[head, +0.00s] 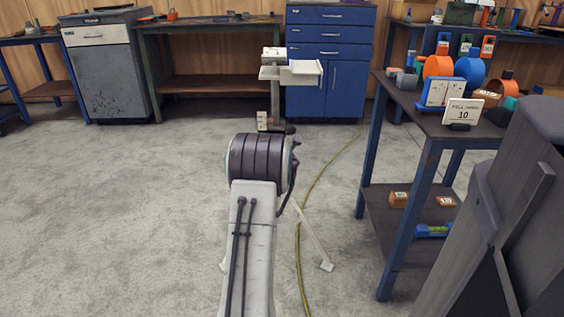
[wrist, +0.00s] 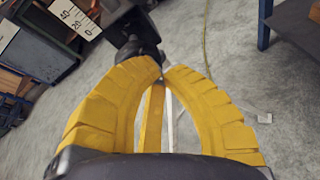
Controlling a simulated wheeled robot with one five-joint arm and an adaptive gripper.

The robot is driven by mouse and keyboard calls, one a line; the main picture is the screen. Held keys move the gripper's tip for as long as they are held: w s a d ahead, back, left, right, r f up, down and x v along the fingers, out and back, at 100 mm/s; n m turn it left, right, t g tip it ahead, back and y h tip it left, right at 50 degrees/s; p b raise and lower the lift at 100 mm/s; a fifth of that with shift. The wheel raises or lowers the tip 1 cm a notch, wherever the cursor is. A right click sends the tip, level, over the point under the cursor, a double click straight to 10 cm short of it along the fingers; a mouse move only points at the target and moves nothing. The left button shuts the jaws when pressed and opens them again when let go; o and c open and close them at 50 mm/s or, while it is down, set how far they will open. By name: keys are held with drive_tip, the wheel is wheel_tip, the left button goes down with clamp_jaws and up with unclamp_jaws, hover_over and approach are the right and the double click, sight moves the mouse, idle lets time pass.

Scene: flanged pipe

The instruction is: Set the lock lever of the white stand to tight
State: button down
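The white stand (head: 291,74) is ahead in the head view, with a flat two-part top. My arm hides much of its lower part, and a splayed leg ends in a foot (head: 327,266) on the floor. In the wrist view a dark clamp part (wrist: 134,42) lies just beyond my fingertips; I cannot clearly make out the lock lever or its setting. My gripper (wrist: 163,65) has yellow fingers whose tips nearly meet beside that dark part. A hold on anything is not clear. The head view does not show my fingers.
A blue-legged bench (head: 440,122) with orange and blue parts and a sign stands at right. A blue cabinet (head: 330,60) and benches line the back wall. A yellow cable (head: 313,190) runs along the floor. A white scale strip (wrist: 75,18) shows in the wrist view. Floor at left is clear.

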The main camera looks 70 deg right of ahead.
drive_tip(key=shift+p+v, duration=0.5)
drive_tip(key=shift+v, duration=2.5)
drive_tip(key=shift+f, duration=0.15)
drive_tip(key=shift+w, duration=0.1)
